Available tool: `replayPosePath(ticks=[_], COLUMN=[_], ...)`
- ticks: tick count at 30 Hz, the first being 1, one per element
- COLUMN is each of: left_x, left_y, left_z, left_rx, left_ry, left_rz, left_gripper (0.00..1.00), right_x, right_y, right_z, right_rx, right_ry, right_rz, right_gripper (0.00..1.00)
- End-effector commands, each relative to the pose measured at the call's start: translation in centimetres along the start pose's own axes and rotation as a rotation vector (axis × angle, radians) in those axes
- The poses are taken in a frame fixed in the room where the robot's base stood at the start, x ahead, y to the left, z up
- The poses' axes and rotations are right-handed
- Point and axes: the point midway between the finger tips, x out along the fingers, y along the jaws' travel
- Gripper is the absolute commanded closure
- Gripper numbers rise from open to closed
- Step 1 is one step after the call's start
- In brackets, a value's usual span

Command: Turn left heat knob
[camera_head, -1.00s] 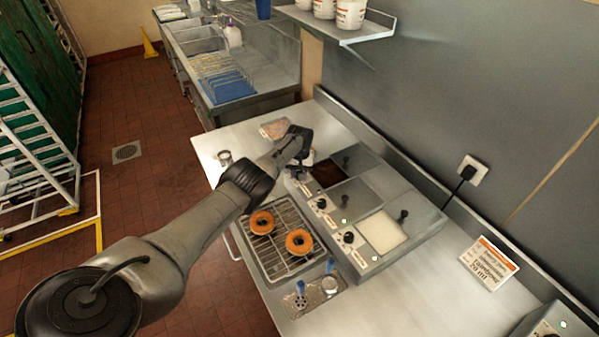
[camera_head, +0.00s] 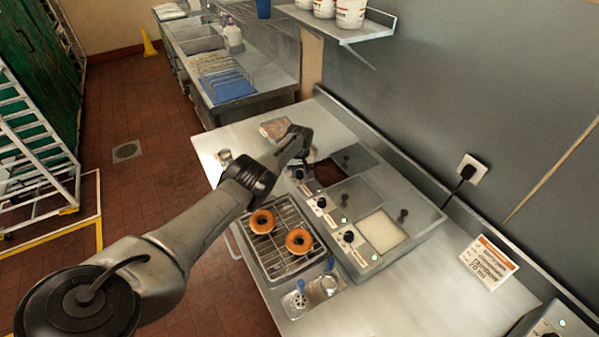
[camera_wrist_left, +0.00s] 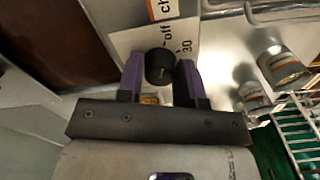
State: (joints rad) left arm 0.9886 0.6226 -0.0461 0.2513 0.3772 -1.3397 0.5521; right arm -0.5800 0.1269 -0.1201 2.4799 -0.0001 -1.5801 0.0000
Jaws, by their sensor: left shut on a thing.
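The glaze warmer (camera_head: 375,225) stands on the steel counter, with three knobs along its front panel. The left heat knob (camera_wrist_left: 160,66) is round and black, beside a label that reads "off" and "30" in the left wrist view. My left gripper (camera_wrist_left: 161,75) has its two purple-sided fingers on either side of this knob and is shut on it. In the head view my left gripper (camera_head: 299,168) is at the far left end of the warmer, and my arm hides most of the knob there. The middle knob (camera_head: 321,202) and the right knob (camera_head: 348,236) are uncovered. My right gripper is not in view.
Two orange-glazed donuts (camera_head: 298,240) sit on a wire rack (camera_head: 262,258) in front of the warmer. A small tray (camera_head: 312,300) with blue-handled tools is nearby. Lids with black handles (camera_head: 403,215) stand on the warmer. A sign (camera_head: 488,262) lies to the right.

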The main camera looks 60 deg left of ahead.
Motion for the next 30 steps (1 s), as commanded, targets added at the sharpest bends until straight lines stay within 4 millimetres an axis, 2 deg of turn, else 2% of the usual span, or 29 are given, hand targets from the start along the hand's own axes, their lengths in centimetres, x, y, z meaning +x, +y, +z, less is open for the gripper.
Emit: replayPosePath(ticks=[2, 3, 10, 20, 26, 30], left_x=[-0.1, -0.1, 0.0, -0.5, -2.9, -5.5], left_y=[0.0, 0.0, 0.0, 0.0, 0.0, 0.0], left_z=[0.0, 0.0, 0.0, 0.0, 0.0, -0.1], left_rx=[-0.001, -0.001, -0.001, 0.000, 0.000, 0.000], left_ry=[0.000, 0.000, 0.000, 0.000, 0.000, 0.002], left_rz=[0.002, 0.002, 0.001, 0.000, 0.001, 0.001], left_gripper=[0.90, 0.64, 0.42, 0.41, 0.41, 0.41], right_x=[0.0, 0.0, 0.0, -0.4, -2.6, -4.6], right_y=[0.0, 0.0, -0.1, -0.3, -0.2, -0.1], right_z=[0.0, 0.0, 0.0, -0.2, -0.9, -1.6], right_rx=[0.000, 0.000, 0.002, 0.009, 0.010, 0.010], right_ry=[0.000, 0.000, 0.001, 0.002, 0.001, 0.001], right_rz=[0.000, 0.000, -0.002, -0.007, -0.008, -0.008], right_gripper=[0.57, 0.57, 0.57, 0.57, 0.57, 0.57])
